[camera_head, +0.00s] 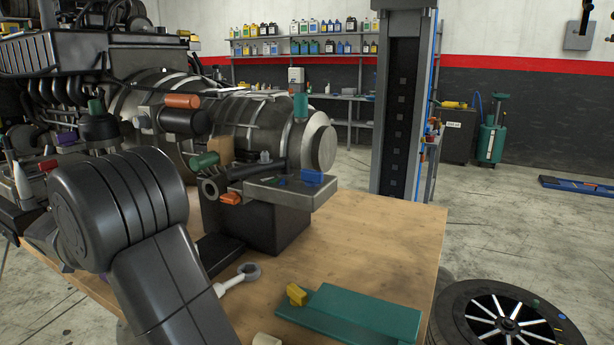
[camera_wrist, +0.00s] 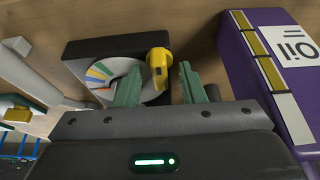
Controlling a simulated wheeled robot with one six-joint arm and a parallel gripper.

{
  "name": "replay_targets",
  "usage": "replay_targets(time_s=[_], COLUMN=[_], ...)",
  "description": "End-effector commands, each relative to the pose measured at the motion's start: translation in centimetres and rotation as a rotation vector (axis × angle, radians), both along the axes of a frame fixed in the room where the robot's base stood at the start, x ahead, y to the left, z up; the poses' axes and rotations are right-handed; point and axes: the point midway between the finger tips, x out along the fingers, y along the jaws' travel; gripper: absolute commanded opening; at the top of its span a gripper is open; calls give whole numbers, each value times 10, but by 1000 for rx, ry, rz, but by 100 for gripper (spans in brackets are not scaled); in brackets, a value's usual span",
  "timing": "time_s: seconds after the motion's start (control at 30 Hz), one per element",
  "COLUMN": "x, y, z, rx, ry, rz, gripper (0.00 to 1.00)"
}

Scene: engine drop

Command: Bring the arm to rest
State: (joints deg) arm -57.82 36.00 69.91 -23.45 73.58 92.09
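My gripper (camera_wrist: 160,85) shows in the wrist view with its two green fingers apart and nothing held between them. A yellow piece (camera_wrist: 159,62) appears in the gap between the fingers, just beyond their tips. Whether a finger touches it I cannot tell. My dark arm fills the lower left of the head view, bent at a rounded joint. I cannot make out my gripper in the head view.
A dark square block with a coloured disc (camera_wrist: 103,76) lies behind the fingers. A purple oil container (camera_wrist: 238,50) stands close at right. On the wooden table (camera_head: 400,245) are a large engine (camera_head: 250,115), a wrench-like rod (camera_head: 240,278) and a green plate (camera_head: 350,316).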

Motion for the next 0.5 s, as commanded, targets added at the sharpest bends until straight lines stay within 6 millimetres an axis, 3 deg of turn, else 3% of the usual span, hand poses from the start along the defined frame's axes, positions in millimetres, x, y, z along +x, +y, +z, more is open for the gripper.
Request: replay_targets(time_s=[0.27,0.5], x=[-2,-13], y=[1,8], z=[5,37], rx=[0,4], ry=[0,-2], rz=[-6,-10], gripper=[36,36])
